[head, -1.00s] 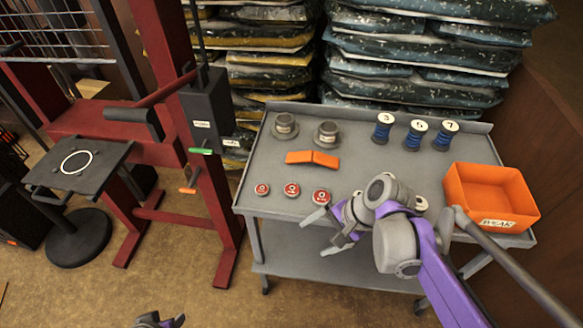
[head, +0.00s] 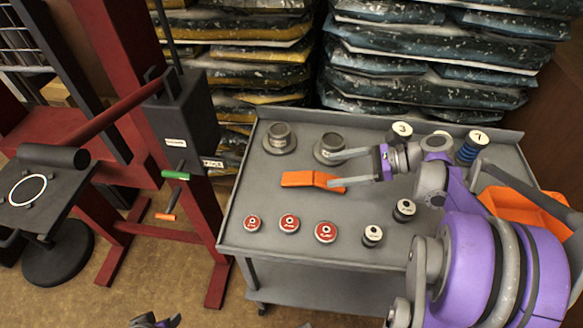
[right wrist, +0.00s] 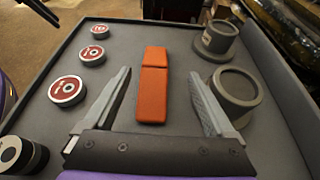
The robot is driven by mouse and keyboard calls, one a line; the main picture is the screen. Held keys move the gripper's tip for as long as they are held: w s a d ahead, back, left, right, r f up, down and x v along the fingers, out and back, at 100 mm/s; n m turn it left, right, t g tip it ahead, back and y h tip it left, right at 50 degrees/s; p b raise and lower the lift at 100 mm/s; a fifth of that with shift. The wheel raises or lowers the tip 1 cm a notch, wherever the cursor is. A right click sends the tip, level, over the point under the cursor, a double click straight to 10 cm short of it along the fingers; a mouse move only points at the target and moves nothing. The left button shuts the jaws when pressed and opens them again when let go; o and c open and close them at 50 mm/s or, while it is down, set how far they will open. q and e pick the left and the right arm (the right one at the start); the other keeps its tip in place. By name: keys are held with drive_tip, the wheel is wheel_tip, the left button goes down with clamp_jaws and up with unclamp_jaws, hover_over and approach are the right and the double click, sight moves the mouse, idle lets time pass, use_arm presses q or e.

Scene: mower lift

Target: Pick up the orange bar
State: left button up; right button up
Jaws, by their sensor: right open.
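The orange bar (head: 298,179) lies flat on the grey cart top, a seam or bend dividing it into two parts. It also shows in the right wrist view (right wrist: 152,95), lengthwise between the fingers. My right gripper (head: 330,169) is open and empty, reaching over the cart from the right, its fingertips near the bar's right end. In the right wrist view the fingers (right wrist: 160,72) stand to either side of the bar with gaps, not visibly touching it. Only a small dark part of my left gripper (head: 155,321) shows at the bottom edge.
Two grey flanged cups (head: 280,139) stand behind the bar. Several red-topped discs (head: 289,223) and two black-and-white pieces (head: 372,235) lie in front. Numbered blue spools (head: 469,148) and an orange bin (head: 530,208) are at right, partly behind my arm. The cart (head: 240,205) has a raised rim.

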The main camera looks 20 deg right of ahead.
sight(307, 176)
drive_tip(key=a, duration=0.1)
drive_tip(key=a+f, duration=0.1)
drive_tip(key=w+a, duration=0.1)
drive_tip(key=shift+a+f, duration=0.15)
drive_tip(key=shift+f, duration=0.05)
drive_tip(key=shift+w+a+f, duration=0.25)
drive_tip(key=shift+w+a, duration=0.05)
drive_tip(key=shift+a, duration=0.1)
drive_tip(key=b+x, duration=0.1)
drive_tip(key=x, duration=0.3)
drive_tip(key=shift+w+a+f, duration=0.15)
drive_tip(key=shift+a+f, duration=0.05)
drive_tip(key=shift+a, duration=0.1)
clamp_jaws()
